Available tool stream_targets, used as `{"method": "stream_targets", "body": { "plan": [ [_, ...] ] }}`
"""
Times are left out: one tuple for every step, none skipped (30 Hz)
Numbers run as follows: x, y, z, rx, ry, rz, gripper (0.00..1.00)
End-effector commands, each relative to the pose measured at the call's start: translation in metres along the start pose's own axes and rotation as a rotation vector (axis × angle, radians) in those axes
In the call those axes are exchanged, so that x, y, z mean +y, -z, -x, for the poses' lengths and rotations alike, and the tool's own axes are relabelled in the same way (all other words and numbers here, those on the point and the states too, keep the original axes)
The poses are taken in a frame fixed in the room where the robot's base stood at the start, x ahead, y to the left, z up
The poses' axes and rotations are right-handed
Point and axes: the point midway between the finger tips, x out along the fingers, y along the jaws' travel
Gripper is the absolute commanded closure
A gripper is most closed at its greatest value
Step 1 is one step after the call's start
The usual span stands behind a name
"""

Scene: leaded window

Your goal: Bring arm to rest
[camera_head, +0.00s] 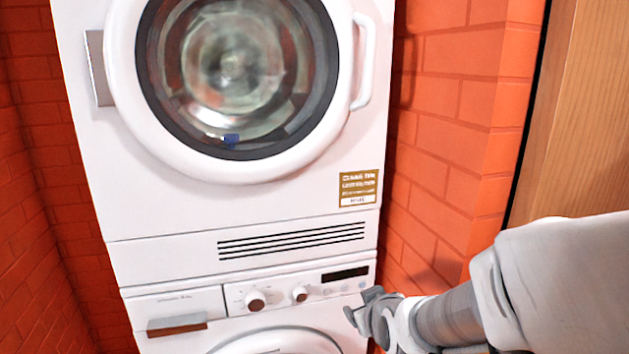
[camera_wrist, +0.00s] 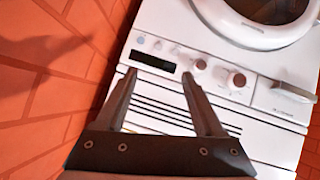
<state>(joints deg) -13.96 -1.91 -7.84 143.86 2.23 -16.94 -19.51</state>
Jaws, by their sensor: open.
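My gripper (camera_head: 366,308) is at the lower right in the head view, in front of the right part of the lower machine's control panel. My arm comes in from the right edge. In the wrist view, the two fingers of my gripper (camera_wrist: 159,78) are spread apart with nothing between them. The fingertips overlap the control panel (camera_wrist: 178,62) with its dark display and knobs in that view. I cannot tell how far the fingertips are from the panel.
A white upper machine (camera_head: 80,150) with a round glass door (camera_head: 230,70) stands on a lower white machine (camera_head: 190,335). The lower drawer has a handle (camera_head: 177,324). An orange brick wall (camera_head: 455,100) is close on the right, with a wooden panel (camera_head: 585,110) beyond it.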

Motion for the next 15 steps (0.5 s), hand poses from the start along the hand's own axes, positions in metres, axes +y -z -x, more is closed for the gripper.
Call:
{"method": "stream_targets", "body": {
  "plan": [
    [0.004, 0.003, 0.015, -0.020, 0.007, -0.032, 0.30],
    [0.006, 0.002, 0.023, -0.040, 0.013, -0.052, 0.30],
    [0.007, 0.000, 0.035, -0.067, 0.020, -0.076, 0.30],
    [0.008, -0.001, 0.044, -0.086, 0.025, -0.095, 0.30],
    [0.009, -0.003, 0.053, -0.107, 0.030, -0.112, 0.30],
    [0.010, -0.005, 0.065, -0.134, 0.035, -0.135, 0.30],
    [0.011, -0.008, 0.075, -0.156, 0.038, -0.153, 0.30],
    [0.011, -0.010, 0.084, -0.177, 0.040, -0.170, 0.30],
    [0.012, -0.014, 0.098, -0.204, 0.043, -0.191, 0.30],
    [0.012, -0.017, 0.108, -0.225, 0.043, -0.207, 0.30],
    [0.012, -0.020, 0.118, -0.245, 0.043, -0.223, 0.30],
    [0.012, -0.025, 0.131, -0.273, 0.042, -0.242, 0.30],
    [0.012, -0.028, 0.140, -0.292, 0.040, -0.257, 0.30],
    [0.011, -0.032, 0.150, -0.312, 0.039, -0.270, 0.30],
    [0.011, -0.036, 0.162, -0.337, 0.035, -0.287, 0.30]
  ]
}}
